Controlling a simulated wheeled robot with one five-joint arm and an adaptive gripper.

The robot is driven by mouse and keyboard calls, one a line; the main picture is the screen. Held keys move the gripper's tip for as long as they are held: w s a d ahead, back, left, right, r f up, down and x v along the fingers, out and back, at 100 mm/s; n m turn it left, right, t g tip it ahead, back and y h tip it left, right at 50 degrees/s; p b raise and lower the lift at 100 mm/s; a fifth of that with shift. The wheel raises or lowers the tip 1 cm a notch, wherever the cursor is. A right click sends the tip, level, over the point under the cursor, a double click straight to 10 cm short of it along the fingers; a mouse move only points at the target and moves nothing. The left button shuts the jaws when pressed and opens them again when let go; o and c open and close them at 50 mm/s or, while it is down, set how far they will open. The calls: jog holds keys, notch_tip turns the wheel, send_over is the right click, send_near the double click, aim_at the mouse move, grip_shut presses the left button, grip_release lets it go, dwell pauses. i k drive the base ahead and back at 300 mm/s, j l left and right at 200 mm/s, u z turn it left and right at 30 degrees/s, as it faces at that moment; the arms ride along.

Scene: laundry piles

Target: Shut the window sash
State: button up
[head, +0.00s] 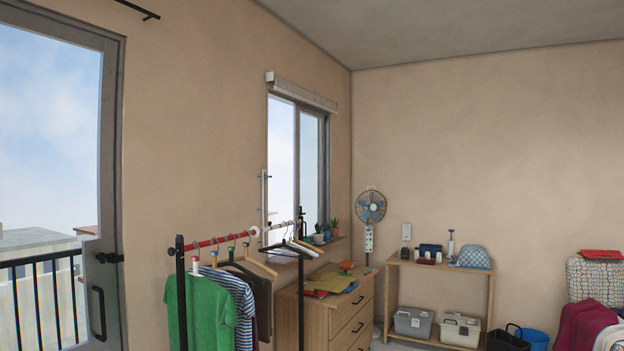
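The window (328,160) is in the left wall near the room corner, with a white blind box (300,91) above it. A grey-framed sash (297,125) with a glass pane stands in its right part. The left part shows bright sky, with no clear sash frame there; I cannot tell whether glass covers it. A pale upright bar (263,190) stands at the window's left edge. The lower window is partly hidden by the clothes rack. My gripper is not in view.
A clothes rack (182,290) with hanging shirts and a wooden dresser (317,315) stand in front of the window. Potted plants (320,238) are by the sill. A fan (371,207) and shelf (491,300) are beyond. A glass door (112,200) is at left.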

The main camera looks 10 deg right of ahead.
aim_at(295, 212)
jog(key=i+l+z, duration=0.4)
jog(key=i, duration=0.25)
jog(key=i+l+z, duration=0.4)
jog(key=i, duration=0.3)
jog(key=i+j+z, duration=0.1)
jog(key=i+z, duration=0.3)
jog(key=i, duration=2.1)
jog(key=i+u, duration=0.3)
jog(key=i, duration=0.15)
jog(key=i+u, duration=0.25)
jog(key=i, duration=0.25)
jog(key=i+l+u, duration=0.1)
jog(key=i+u, duration=0.2)
jog(key=i, duration=0.15)
jog(key=i+l+u, duration=0.25)
jog(key=i, duration=0.2)
jog(key=i+u, duration=0.45)
jog(key=i+l+u, duration=0.15)
jog(key=i+u, duration=0.25)
jog(key=i+l+u, duration=0.25)
jog(key=i+u, duration=0.2)
